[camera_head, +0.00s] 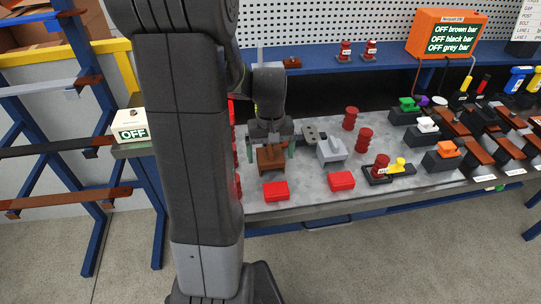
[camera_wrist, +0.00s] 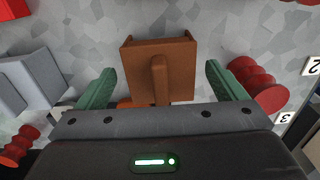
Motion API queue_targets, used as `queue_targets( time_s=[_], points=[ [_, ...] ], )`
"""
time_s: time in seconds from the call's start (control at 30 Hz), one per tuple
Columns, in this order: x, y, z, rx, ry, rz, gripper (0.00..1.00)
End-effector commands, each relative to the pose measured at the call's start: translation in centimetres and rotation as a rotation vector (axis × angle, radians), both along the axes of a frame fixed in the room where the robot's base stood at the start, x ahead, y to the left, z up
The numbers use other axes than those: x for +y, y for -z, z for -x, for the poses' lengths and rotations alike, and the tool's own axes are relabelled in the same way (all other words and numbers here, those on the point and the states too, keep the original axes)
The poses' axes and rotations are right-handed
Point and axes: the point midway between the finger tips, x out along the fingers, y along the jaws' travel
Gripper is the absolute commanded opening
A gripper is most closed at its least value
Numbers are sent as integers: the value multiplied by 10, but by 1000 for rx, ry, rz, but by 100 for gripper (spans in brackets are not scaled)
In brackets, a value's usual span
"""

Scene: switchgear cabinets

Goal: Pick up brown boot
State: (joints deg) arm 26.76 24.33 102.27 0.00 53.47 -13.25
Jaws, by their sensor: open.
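The brown boot (camera_head: 271,157) is a small boxy brown piece standing on the grey speckled workbench top. In the wrist view the boot (camera_wrist: 160,68) shows from above, with a raised ridge along its middle. My gripper (camera_head: 270,145) is over it, pointing down. In the wrist view its two green fingers (camera_wrist: 162,85) are open, one on each side of the boot, with a gap left and right. I see no contact between the fingers and the boot. The boot's lower end is partly hidden by the gripper body.
A red ribbed insulator (camera_wrist: 254,82) stands close beside the right finger. A grey boot (camera_head: 331,149) stands right of the brown one. Red blocks (camera_head: 276,190) lie near the bench's front edge. More red insulators (camera_head: 350,118) stand behind. My arm hides the bench's left part.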

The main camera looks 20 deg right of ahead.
Motion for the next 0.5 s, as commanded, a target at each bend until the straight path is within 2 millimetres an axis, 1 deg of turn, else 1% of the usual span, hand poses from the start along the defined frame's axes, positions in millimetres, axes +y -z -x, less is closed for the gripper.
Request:
queue_targets(
  time_s=[0.03, 0.13, 0.37, 0.4, 0.47, 0.5],
  points=[
    [0, 7, 0, 3, 0, -2, 91],
    [0, 15, 0, 1, 0, 0, 91],
    [0, 18, -1, -2, 0, 0, 91],
    [0, 17, -1, -2, 0, 0, 89],
    [0, 17, -1, -2, 0, 0, 77],
    [0, 17, -1, -1, 0, 0, 69]
  ],
)
